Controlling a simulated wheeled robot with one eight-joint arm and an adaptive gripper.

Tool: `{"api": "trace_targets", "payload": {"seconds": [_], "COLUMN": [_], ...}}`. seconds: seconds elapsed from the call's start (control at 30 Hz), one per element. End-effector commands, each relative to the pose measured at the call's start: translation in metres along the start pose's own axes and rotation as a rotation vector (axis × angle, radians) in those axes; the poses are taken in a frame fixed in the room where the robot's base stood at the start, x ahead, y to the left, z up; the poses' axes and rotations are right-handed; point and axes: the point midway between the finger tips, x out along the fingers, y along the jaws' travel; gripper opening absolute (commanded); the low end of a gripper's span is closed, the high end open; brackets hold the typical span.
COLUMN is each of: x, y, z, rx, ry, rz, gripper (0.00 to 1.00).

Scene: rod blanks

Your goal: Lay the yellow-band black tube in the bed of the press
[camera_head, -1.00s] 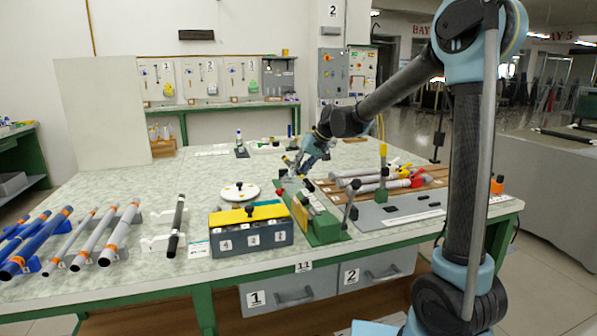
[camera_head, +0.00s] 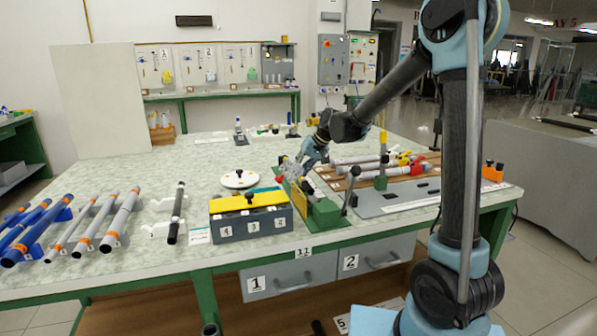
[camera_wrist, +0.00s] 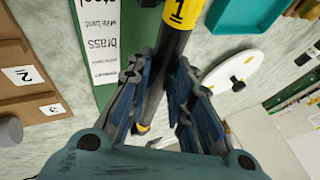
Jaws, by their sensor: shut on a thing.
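My gripper (camera_head: 303,165) is low over the green press (camera_head: 325,213) near the middle of the table. In the wrist view, my gripper (camera_wrist: 160,66) is shut on the yellow-band black tube (camera_wrist: 155,93). The tube's yellow band (camera_wrist: 178,12), marked 1, is beyond the fingertips, and a smaller bit of yellow shows near the palm. The tube runs lengthwise between the fingers, above the press's green base (camera_wrist: 76,22) with its white label. The bed is mostly hidden, so I cannot tell whether the tube touches it. The tube is not clear in the head view.
A yellow-topped box (camera_head: 250,222) stands left of the press, with a white disc (camera_head: 239,179) behind it. A black tube (camera_head: 177,212) rests on white supports. Blue and grey tubes lie far left. A wooden rack (camera_head: 345,183) with grey tubes is on the right.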

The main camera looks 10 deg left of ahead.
Motion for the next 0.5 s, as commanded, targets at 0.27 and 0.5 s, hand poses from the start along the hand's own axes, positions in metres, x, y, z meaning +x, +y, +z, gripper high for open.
{"api": "trace_targets", "payload": {"seconds": [0.27, 0.5], "x": [0.0006, 0.0036], "y": [-0.0006, 0.0003], "z": [0.0001, 0.0012], "rx": [-0.001, -0.001], "ry": [0.0, -0.001], "rz": [0.0, -0.001], "gripper": [0.07, 0.07]}}
